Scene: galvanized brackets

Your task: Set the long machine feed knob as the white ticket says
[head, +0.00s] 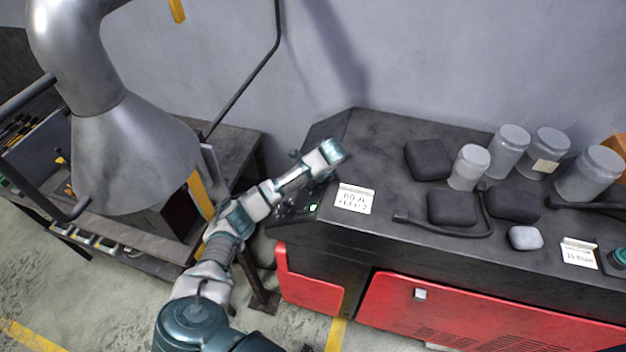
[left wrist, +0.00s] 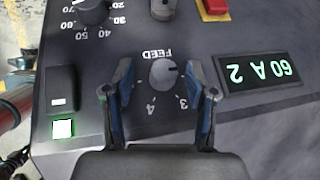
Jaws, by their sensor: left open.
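The feed knob (left wrist: 163,73) is a small round grey knob on the dark panel, with the word FEED upside down beyond it. The numerals 3 and 4 show on its near side; its exact setting is hard to read. My left gripper (left wrist: 159,66) is open, with a finger on either side of the knob; I cannot tell whether they touch it. In the head view my left arm reaches over the machine's left end, hiding the knob. The white ticket (head: 355,198) stands on the machine top; its blurred print seems to read an ampere value and FEED 2.
Another numbered knob (left wrist: 92,10), a lit switch (left wrist: 63,128) and a red button (left wrist: 214,7) share the panel. Grey canisters (head: 508,151), black pads (head: 428,159) and a second card (head: 579,252) occupy the machine top.

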